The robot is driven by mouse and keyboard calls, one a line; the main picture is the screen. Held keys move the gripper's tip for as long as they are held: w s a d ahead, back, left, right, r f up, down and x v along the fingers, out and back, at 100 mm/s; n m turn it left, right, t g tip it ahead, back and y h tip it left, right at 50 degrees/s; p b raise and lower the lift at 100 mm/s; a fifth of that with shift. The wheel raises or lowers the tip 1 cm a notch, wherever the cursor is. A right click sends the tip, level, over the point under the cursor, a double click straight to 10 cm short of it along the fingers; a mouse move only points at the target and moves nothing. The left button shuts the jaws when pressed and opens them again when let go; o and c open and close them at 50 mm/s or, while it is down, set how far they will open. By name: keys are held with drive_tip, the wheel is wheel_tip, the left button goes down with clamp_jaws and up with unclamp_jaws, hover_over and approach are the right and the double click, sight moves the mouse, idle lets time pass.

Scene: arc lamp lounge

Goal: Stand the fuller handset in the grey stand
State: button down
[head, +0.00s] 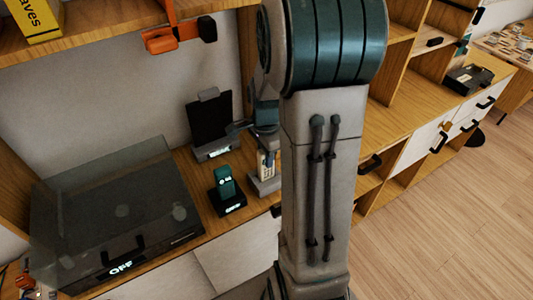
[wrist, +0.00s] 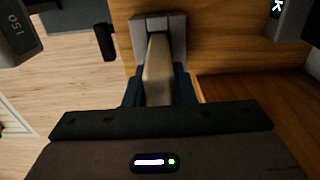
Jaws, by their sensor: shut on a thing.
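A pale beige handset (head: 266,162) is upright at the grey stand (head: 264,187) on the wooden counter. My gripper (head: 264,130) is above it, shut on the handset's upper part. In the wrist view the handset (wrist: 157,72) lies between my two dark blue fingers (wrist: 157,92), and its far end meets the grey stand (wrist: 150,24). I cannot tell whether it is fully seated. A teal handset (head: 225,181) stands in a black cradle (head: 229,205) to the left, with a lit face.
A turntable with a smoky lid (head: 110,205) and an OFF display fills the counter's left. A black tablet (head: 209,122) leans on a stand behind. An orange item (head: 160,40) hangs from the shelf above. My arm hides the counter to the right.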

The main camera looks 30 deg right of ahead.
drive_tip(key=shift+f, duration=0.15)
drive_tip(key=c, duration=1.2)
unclamp_jaws()
